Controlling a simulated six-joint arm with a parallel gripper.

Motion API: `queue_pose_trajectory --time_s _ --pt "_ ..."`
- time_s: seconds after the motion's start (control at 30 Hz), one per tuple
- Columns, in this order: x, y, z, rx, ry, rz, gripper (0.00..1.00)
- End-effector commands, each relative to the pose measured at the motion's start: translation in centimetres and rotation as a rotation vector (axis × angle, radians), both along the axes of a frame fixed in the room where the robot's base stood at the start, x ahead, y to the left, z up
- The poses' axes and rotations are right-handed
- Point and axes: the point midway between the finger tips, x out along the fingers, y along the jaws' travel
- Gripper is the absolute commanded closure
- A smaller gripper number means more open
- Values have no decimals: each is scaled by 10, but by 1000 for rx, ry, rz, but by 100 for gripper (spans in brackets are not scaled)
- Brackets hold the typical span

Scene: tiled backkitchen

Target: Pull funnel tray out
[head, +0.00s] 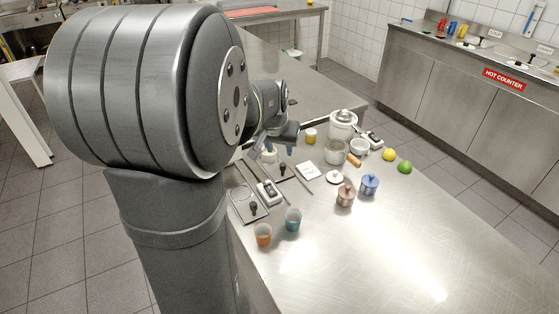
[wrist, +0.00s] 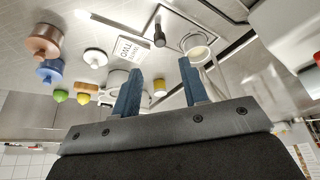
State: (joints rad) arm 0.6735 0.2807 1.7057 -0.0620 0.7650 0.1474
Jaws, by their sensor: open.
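A flat tray (head: 294,177) with thin raised rails lies on the steel counter, with an upright black knob (head: 283,168) at its near end. A small white funnel-like cup (head: 269,155) stands at its left side, partly behind my arm. In the wrist view the black knob (wrist: 160,37) and the round white cup (wrist: 197,44) show beyond my fingers. My gripper (head: 284,146) is above the counter just behind the tray. Its two blue fingers (wrist: 161,85) are apart with nothing between them. The far part of the tray is hidden by my gripper.
A second tray with a black knob (head: 253,209) and a small scale (head: 269,192) lie nearer. A white card (head: 308,171) is to the right. The front right counter is clear.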

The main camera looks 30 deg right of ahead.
Motion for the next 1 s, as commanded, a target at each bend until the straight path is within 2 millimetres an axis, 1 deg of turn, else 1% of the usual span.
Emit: queue_pose_trajectory --time_s 0.03,0.2,0.33,0.43,0.63,0.93,1.0 --pt "2 -3 -12 3 4 0 60" --pt "12 -12 -43 3 4 -1 60" --pt "17 -18 -63 3 4 -1 60" --pt "21 -21 -74 2 3 -1 60" --pt "25 -25 -85 1 0 -1 60" --pt "25 -25 -86 0 0 -1 60" --pt "25 -25 -86 0 0 -1 74"
